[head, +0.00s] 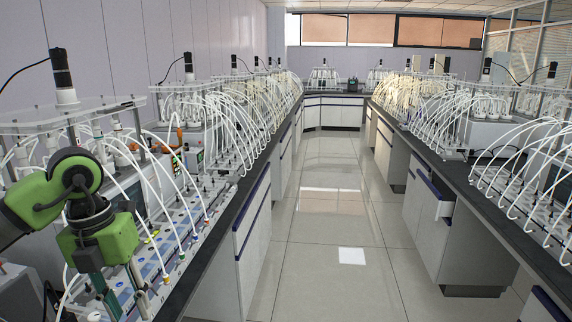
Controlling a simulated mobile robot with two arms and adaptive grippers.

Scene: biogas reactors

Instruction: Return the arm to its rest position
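My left arm and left gripper (122,300), with green and black links, come in at the lower left. The gripper points down over the front edge of the left bench, beside a row of small colored fittings and white tubes. Its two fingers stand apart, so it looks open. I see nothing held between them. The lowest part of the fingertips is near the picture's bottom edge and partly mixed with the tubes behind. My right gripper is not in view.
The left bench (222,211) carries several reactor units with arching white tubes (172,175) close to my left arm. The right bench (480,205) has similar units.

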